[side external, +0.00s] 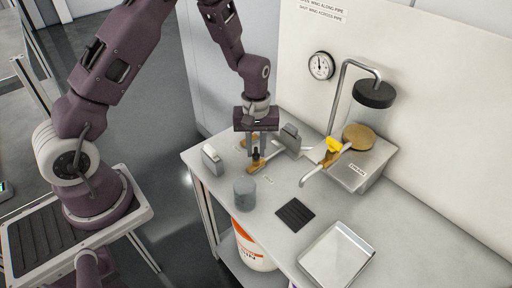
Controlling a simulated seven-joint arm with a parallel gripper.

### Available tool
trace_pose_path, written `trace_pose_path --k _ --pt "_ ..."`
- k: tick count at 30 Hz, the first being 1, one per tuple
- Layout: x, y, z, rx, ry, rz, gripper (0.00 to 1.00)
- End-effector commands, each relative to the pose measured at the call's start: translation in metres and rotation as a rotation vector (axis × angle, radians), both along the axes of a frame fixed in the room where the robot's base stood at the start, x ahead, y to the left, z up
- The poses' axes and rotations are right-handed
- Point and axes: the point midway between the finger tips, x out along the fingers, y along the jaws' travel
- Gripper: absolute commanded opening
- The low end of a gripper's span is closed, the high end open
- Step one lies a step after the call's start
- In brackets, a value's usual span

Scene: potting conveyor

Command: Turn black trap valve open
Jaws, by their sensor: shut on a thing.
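My gripper (261,155) points down over the left part of the bench. It is shut on the small black valve wing (256,155), which sits on a brass valve body (254,168). The fingers partly hide the wing, so I cannot tell whether it lies along or across its pipe. A yellow wing (333,145) sits on another brass valve to the right, by a bent spout (313,175).
A grey cup (244,194), black mat (295,214) and metal tray (334,258) stand on the bench. A grey-white block (212,160) is left of my gripper. A gauge (321,66) and a black-capped clear vessel (374,94) are behind. A bucket (252,248) stands below.

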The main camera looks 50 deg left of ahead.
Motion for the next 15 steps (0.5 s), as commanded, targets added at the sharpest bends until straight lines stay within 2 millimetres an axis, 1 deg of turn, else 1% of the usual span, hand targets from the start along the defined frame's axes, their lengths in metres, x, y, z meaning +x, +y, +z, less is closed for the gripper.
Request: trace_pose_path --k 15 --pt "0.0011 -0.0001 0.0012 -0.001 -0.003 -0.482 0.0"
